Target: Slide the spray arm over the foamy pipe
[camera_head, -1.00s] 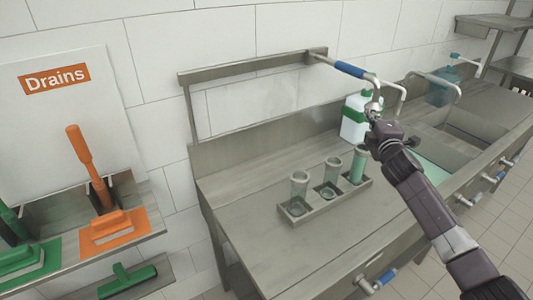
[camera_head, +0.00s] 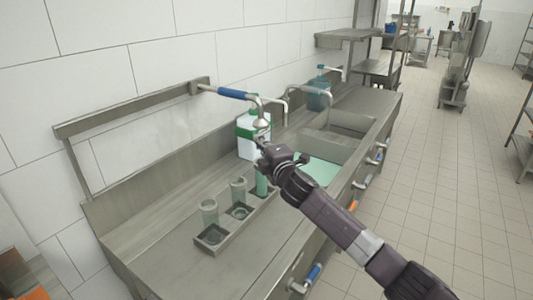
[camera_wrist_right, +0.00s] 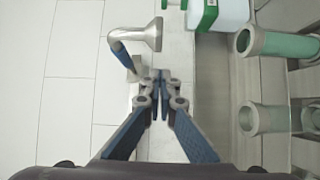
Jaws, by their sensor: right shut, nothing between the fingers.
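The spray arm (camera_head: 234,93) is a metal pipe with a blue sleeve and a downturned nozzle, reaching out from a wall rail above the counter. It also shows in the right wrist view (camera_wrist_right: 122,50). My right gripper (camera_head: 262,140) is shut and empty, close to the nozzle in the head view; in the wrist view its fingertips (camera_wrist_right: 160,80) lie below the nozzle in the picture, apart from it. The green-filled tube (camera_head: 262,184), seemingly the foamy pipe, stands in a holder, partly hidden by my gripper. My left gripper is not in view.
A white and green bottle (camera_head: 245,135) stands behind my gripper. Sink basins and a blue container (camera_head: 319,95) lie farther right. The tiled floor at right is open.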

